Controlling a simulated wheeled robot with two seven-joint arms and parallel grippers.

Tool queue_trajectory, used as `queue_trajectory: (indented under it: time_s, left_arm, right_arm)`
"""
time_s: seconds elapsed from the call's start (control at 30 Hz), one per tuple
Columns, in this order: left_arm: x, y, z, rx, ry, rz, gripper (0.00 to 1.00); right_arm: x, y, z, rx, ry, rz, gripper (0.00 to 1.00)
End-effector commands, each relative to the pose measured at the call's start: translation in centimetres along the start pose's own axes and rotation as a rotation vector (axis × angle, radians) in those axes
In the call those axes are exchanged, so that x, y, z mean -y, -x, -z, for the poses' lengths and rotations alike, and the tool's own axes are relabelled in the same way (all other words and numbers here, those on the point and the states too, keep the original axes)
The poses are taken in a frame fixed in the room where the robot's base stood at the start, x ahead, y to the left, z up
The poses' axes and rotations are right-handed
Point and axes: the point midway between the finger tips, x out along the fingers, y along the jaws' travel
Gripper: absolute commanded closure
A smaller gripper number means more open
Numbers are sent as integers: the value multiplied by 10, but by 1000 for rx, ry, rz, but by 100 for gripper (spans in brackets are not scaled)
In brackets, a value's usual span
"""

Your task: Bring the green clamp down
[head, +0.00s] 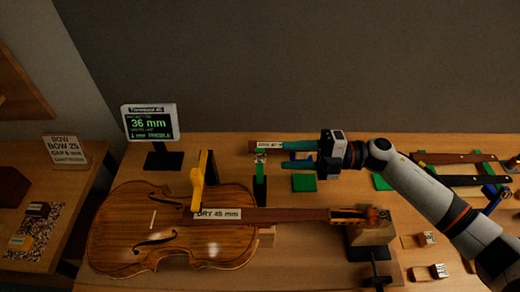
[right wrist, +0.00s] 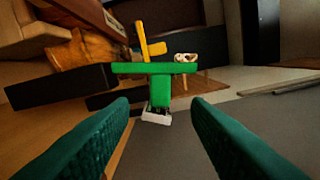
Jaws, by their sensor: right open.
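The green clamp (head: 260,188) stands upright on the bench behind the violin's neck, with a small light part near its top. My right gripper (head: 284,155) is open, just right of the clamp's upper part, its fingers pointing left toward it. In the right wrist view the green clamp (right wrist: 158,90) lies ahead, centred between the two dark green fingers, with a gap to both. It has a wide green bar across a green body and a white piece at one end. My left gripper is not in view.
The violin (head: 170,235) lies in front, with a yellow clamp (head: 198,188) and a "DRY 45 mm" label (head: 217,214). A screen (head: 150,123) reading 36 mm stands behind. Green blocks (head: 304,183) and tools lie to the right.

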Motion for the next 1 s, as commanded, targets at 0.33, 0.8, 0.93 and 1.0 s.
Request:
queue_trajectory:
  time_s: [0.33,0.8,0.93,1.0]
  left_arm:
    - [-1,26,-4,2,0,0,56]
    - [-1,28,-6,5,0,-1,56]
    - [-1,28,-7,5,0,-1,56]
    - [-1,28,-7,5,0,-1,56]
  right_arm:
    - [3,-64,0,1,-1,3,56]
    - [0,-78,0,-2,1,2,56]
    - [1,-78,0,-2,0,2,76]
    - [1,-78,0,-2,0,2,87]
